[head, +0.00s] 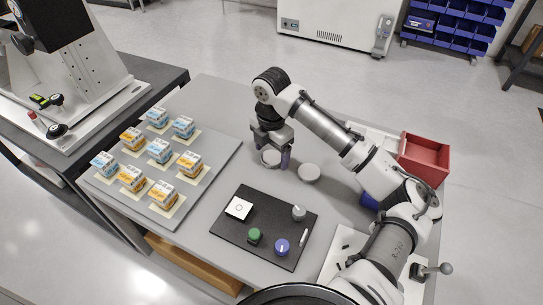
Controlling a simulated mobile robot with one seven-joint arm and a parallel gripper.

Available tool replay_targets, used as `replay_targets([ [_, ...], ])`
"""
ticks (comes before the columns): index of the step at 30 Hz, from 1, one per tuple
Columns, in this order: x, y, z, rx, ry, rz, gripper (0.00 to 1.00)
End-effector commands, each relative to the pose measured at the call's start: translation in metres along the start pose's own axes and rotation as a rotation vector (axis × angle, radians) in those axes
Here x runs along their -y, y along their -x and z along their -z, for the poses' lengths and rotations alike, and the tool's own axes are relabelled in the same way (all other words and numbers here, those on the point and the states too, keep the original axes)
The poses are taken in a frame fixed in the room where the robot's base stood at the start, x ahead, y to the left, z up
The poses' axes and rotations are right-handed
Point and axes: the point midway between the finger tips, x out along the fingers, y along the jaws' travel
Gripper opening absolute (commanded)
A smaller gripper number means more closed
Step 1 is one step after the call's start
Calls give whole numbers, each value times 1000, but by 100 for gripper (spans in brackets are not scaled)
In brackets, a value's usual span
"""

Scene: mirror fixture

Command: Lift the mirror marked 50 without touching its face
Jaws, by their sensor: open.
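My gripper (270,154) points down over the middle of the table, with its two fingers apart. A pale round disc (271,159), likely a mirror, shows between and below the fingers and is partly hidden by them. I cannot tell whether the fingers touch it or how far above the table they are. A second pale round disc (309,173) lies to the right, clear of the fingers. No number can be read on either disc, so I cannot tell which is marked 50.
A grey board (222,166) with several small orange and blue boxes lies at left. A black plate (271,205) with a white square, a green knob (254,236) and a blue knob (282,247) is in front. A red bin (425,155) stands at right, beyond my arm.

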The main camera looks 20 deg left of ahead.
Motion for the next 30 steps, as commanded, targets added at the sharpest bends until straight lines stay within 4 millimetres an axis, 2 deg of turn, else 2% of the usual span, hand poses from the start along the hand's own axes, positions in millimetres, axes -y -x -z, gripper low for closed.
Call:
replay_targets([
  [3,0,-8,0,0,-1,1,80],
  [10,0,-9,0,0,0,0,78],
  [21,0,-9,0,0,0,0,30],
  [30,0,-7,0,1,0,-1,29],
])
